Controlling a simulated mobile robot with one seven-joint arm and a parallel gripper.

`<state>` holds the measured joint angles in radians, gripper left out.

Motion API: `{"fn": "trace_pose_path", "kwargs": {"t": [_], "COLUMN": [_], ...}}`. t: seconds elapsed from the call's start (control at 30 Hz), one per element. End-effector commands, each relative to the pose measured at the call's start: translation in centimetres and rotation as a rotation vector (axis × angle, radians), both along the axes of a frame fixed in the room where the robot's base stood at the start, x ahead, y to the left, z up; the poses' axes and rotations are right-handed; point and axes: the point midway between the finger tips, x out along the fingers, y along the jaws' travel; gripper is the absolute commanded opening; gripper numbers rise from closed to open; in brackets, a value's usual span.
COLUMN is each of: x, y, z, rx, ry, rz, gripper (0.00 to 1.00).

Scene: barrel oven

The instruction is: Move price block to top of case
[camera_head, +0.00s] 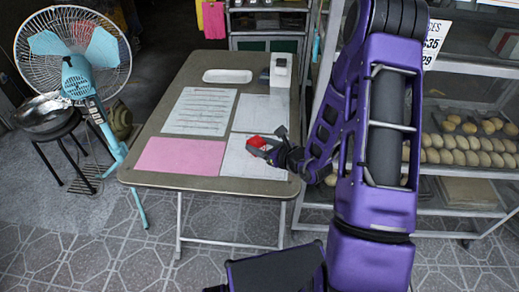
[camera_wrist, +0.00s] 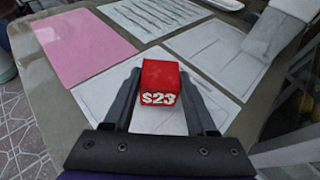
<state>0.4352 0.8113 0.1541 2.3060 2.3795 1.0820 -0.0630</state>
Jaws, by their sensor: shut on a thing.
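The price block (camera_wrist: 160,80) is a small red block with white "$23" lettering on the face toward the wrist camera. In the head view the red block (camera_head: 257,142) is at the right front of the folding table, over a white sheet. My gripper (camera_head: 266,146) is shut on it, with one finger on each side in the wrist view (camera_wrist: 160,95). I cannot tell whether the block touches the sheet. The glass display case (camera_head: 470,75) stands right of the table, with bread on its shelves. Its top is not clearly in view, and my arm hides part of its left side.
On the table (camera_head: 150,150) lie a pink sheet (camera_head: 180,156), printed paper (camera_head: 200,111), a white tray (camera_head: 227,76) and a white dispenser-like object (camera_head: 281,75). A fan (camera_head: 75,50) and a stool with a metal bowl (camera_head: 45,113) stand left. Tiled floor in front is open.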

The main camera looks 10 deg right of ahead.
Motion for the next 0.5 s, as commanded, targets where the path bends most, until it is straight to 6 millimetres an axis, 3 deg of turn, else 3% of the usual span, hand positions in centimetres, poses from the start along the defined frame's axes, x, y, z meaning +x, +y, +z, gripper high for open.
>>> {"fn": "trace_pose_path", "kwargs": {"t": [0.1,0.43,0.47,0.5], "x": [0.01,0.0,0.0,0.0], "y": [-0.02,-0.01,0.0,-0.01], "z": [-1.4,-1.7,-1.7,-1.6], "rx": [0.0,0.0,-0.001,-0.001], "ry": [0.001,0.0,0.0,0.0], "rz": [0.0,0.0,0.0,0.0], "gripper": [0.01,0.01,0.59,0.66]}}
